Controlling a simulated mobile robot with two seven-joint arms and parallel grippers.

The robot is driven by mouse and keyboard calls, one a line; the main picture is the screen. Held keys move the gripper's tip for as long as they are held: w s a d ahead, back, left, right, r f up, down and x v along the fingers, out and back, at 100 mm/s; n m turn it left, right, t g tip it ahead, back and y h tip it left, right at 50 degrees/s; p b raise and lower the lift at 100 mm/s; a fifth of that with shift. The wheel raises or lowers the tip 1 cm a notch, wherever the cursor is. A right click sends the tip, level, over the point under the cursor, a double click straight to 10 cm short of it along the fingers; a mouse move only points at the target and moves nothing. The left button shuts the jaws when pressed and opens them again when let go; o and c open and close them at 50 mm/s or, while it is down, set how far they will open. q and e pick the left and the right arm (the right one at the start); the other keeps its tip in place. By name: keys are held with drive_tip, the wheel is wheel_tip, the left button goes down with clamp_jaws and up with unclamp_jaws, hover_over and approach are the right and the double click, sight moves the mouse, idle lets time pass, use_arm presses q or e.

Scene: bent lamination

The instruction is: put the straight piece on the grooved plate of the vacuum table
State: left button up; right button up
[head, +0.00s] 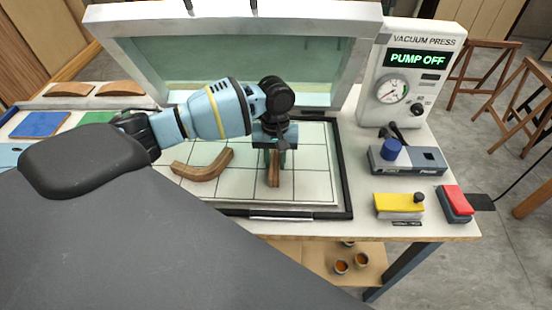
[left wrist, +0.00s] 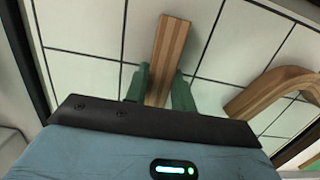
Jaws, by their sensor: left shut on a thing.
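The straight piece (head: 274,174) is a short striped brown wooden bar. My left gripper (head: 273,150) is shut on it over the grooved plate (head: 310,185), a pale plate with a grid of dark lines. In the left wrist view the straight piece (left wrist: 168,60) sticks out between the green fingers of my left gripper (left wrist: 160,85). Whether it touches the plate or hangs just above it, I cannot tell. A curved wooden piece (head: 203,165) lies on the plate to the left, apart from the straight piece. My right gripper is not in view.
The raised frame (head: 230,28) of the vacuum table stands open behind the plate. The vacuum press box (head: 410,75) reads PUMP OFF. A grey tool with a blue knob (head: 393,150), a yellow block (head: 398,203) and a red block (head: 456,200) stand right of the plate.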

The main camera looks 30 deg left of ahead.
sight(275, 157)
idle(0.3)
use_arm(q)
drive_tip(key=o, duration=1)
wheel_tip(275, 157, up, 12)
drive_tip(key=w+p, duration=0.1)
drive_tip(key=shift+w+a, duration=0.15)
drive_tip(key=shift+a, duration=0.2)
